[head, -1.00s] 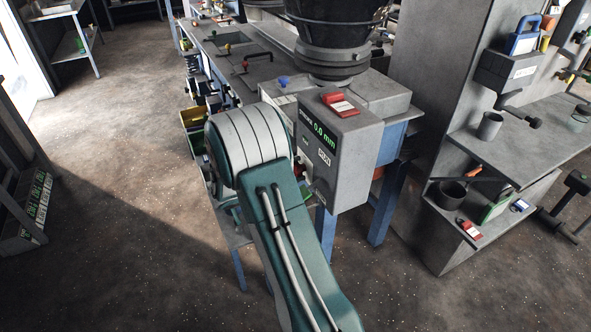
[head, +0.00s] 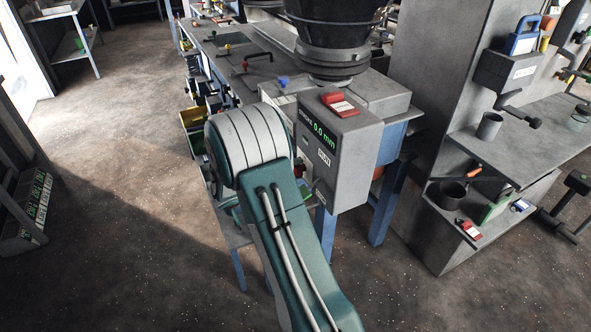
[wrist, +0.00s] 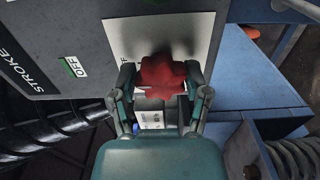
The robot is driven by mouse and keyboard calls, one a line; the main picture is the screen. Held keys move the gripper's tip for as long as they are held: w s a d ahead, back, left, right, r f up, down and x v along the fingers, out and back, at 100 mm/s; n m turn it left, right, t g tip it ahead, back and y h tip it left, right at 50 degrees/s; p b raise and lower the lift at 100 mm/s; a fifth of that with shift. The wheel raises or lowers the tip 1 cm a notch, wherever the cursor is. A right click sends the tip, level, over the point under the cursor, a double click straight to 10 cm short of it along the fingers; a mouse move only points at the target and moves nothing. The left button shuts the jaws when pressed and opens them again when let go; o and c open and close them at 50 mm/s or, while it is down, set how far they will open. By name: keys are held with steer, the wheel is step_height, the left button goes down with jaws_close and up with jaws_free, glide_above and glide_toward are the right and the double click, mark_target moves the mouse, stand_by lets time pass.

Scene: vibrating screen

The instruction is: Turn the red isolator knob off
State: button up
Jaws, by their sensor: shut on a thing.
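The red isolator knob (wrist: 162,76) sits on a pale plate (wrist: 195,30) on the grey control box, seen in the wrist view. My gripper (wrist: 160,80) has one finger on each side of the knob and is shut on it. Most of the plate's lettering is covered by the knob and fingers. In the head view the grey control box (head: 342,165) stands beyond my arm, with a display reading 0.0 mm. My arm hides most of the knob and my gripper there.
A red padlock-like item with a white label (head: 338,103) lies on top of the box. Blue frame legs (head: 388,205) stand below. A grey bench (head: 535,140) with pots and tools is at the right. Open floor lies at the left.

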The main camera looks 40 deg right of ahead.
steer(key=shift+s+f, duration=0.1)
steer(key=shift+f, duration=0.15)
steer(key=o, duration=1.2)
steer(key=shift+c, duration=0.2)
steer(key=shift+r, duration=0.15)
steer(key=v, duration=1.2)
steer(key=s+a+r+n+t+y, duration=0.1)
steer(key=s+a+r+t+y, duration=0.3)
steer(key=s, duration=0.7)
steer(key=s+a+r+n+t+y, duration=0.1)
steer(key=s+a+r+t+y, duration=0.4)
steer(key=s+a+r+y, duration=0.4)
steer(key=s+a+y, duration=0.2)
steer(key=a+y, duration=0.1)
steer(key=y, duration=0.1)
steer(key=shift+n+t+y, duration=0.3)
steer(key=shift+n, duration=0.1)
